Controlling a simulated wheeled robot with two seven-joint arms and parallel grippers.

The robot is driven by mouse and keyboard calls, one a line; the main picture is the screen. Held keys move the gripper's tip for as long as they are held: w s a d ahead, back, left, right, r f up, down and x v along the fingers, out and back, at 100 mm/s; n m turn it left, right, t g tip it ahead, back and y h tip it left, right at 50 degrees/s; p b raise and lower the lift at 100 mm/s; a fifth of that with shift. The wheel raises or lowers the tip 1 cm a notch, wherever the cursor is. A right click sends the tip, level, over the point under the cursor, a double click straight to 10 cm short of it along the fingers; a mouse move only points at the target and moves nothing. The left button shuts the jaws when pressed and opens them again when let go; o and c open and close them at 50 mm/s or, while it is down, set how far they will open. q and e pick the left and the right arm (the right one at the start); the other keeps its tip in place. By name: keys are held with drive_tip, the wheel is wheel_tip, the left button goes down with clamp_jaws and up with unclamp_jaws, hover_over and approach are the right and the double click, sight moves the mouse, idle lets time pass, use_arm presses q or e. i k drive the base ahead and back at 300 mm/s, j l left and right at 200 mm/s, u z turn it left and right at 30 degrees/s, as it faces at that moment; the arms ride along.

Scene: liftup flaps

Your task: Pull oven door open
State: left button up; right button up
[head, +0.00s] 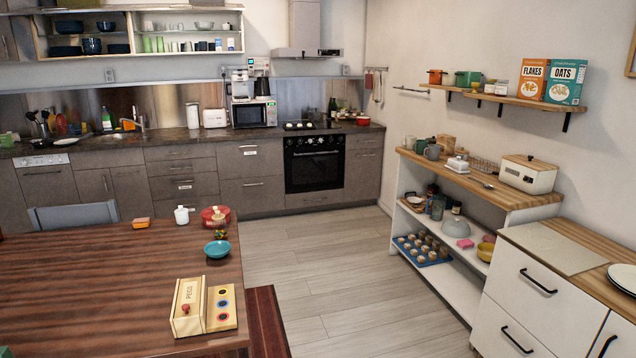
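The black oven (314,171) is built into the grey cabinets along the back wall, across the room. Its door (314,174) looks shut, with a light horizontal handle (315,153) along its top. A row of knobs sits above the handle, below the dark cooktop. Neither of my grippers shows in the head view, and the oven stands well away from me.
A wooden table (105,285) fills the lower left, with a toy box (188,308) and a teal bowl (217,249) on it. A white shelf unit (465,280) and drawers (535,290) line the right. Open wooden floor (325,260) runs between them to the oven.

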sight(307, 168)
drive_tip(key=i+l+z, duration=0.2)
drive_tip(key=i, duration=0.25)
drive_tip(key=i+l+z, duration=0.2)
drive_tip(key=i, duration=0.25)
drive_tip(key=i+l+z, duration=0.2)
drive_tip(key=i, duration=0.25)
drive_tip(key=i+u, duration=0.3)
drive_tip(key=i, duration=0.2)
drive_tip(key=i+u, duration=0.25)
drive_tip(key=i, duration=0.3)
drive_tip(key=i+l+u, duration=0.15)
drive_tip(key=i+u, duration=0.15)
drive_tip(key=i, duration=0.2)
drive_tip(key=i+u, duration=0.25)
drive_tip(key=i, duration=2.1)
